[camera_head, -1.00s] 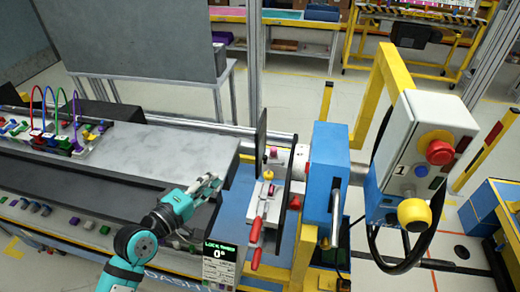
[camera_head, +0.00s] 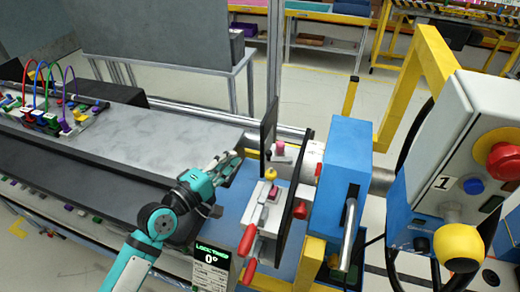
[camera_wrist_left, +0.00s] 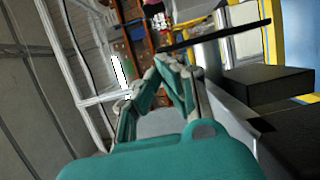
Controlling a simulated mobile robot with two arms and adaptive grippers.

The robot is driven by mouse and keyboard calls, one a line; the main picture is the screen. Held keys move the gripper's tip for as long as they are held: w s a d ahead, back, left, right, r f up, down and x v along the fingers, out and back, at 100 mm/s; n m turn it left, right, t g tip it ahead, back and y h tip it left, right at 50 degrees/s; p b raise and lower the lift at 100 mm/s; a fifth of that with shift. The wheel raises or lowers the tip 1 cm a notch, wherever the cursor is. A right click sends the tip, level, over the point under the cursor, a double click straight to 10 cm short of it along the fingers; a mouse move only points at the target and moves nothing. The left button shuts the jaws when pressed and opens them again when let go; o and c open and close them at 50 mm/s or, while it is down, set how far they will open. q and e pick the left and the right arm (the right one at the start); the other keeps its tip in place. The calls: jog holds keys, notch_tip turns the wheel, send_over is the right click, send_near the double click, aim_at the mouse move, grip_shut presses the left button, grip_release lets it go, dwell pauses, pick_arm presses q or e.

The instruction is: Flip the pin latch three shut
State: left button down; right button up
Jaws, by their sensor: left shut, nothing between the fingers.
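On the blue bed of the machine, a red-handled latch (camera_head: 247,241) has a pale body with a red part and a yellow knob (camera_head: 271,174) behind it. A second red handle (camera_head: 249,272) shows below. I cannot tell which of these is pin latch three. My right gripper is not in view.
A dark upright plate (camera_head: 268,125) stands just right of my left gripper. A blue housing (camera_head: 340,190) with a metal lever stands to the right, beside a control box (camera_head: 463,130) with red and yellow buttons. The grey table top (camera_head: 150,140) is mostly clear.

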pick_arm(q)
jog(key=p+x, duration=0.2)
jog(key=x, duration=0.8)
jog(key=s+p, duration=0.1)
jog(key=s, duration=0.1)
jog(key=s+p, duration=0.1)
jog(key=s, duration=0.1)
jog(key=shift+d+r, duration=0.1)
jog(key=shift+d, duration=0.3)
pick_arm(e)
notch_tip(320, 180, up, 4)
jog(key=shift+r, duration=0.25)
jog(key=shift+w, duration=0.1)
